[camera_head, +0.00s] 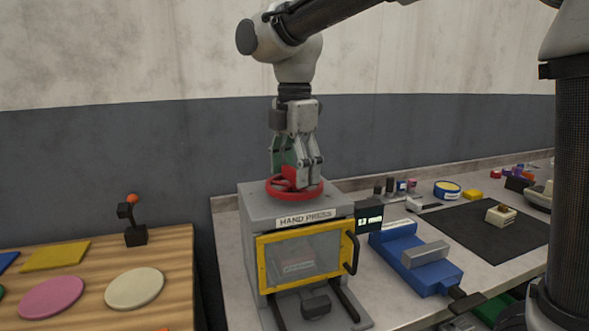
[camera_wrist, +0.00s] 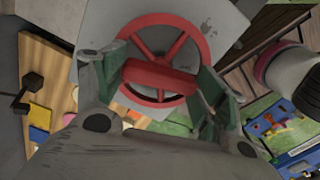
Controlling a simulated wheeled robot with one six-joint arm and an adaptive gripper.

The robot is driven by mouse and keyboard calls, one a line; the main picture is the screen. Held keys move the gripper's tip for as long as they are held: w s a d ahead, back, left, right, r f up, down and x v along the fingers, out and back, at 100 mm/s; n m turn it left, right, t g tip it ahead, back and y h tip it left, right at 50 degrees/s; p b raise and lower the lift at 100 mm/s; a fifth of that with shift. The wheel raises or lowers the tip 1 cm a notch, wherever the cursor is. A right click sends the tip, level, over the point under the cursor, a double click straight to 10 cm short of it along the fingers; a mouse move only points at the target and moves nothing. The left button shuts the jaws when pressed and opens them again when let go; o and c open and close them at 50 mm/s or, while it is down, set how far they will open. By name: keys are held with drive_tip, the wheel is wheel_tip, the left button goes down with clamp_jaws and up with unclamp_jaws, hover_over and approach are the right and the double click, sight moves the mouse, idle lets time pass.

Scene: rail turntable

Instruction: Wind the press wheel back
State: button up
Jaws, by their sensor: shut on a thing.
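The hand press (camera_head: 296,223) is a grey box on the bench with a yellow-framed clear door on its front. The red press wheel (camera_head: 316,193) lies flat on its top. My gripper (camera_head: 296,178) points straight down over the wheel, shut on the wheel's red grip block. In the wrist view the spoked wheel (camera_wrist: 204,47) fills the upper middle, and the red block (camera_wrist: 160,75) sits between my two fingers. A small dark display (camera_head: 369,218) at the press's right side shows a reading in mm that is too small to read surely.
A blue vise (camera_head: 408,252) stands right of the press, with a dark mat (camera_head: 480,228) beyond it. A wooden table (camera_head: 80,305) at left holds coloured discs and a small black stand with an orange ball (camera_head: 134,236).

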sight(294, 169)
drive_tip(key=n, duration=1.4)
idle(0.4)
drive_tip(key=o, duration=1)
drive_tip(key=shift+r, duration=0.1)
wheel_tip(294, 169, up, 12)
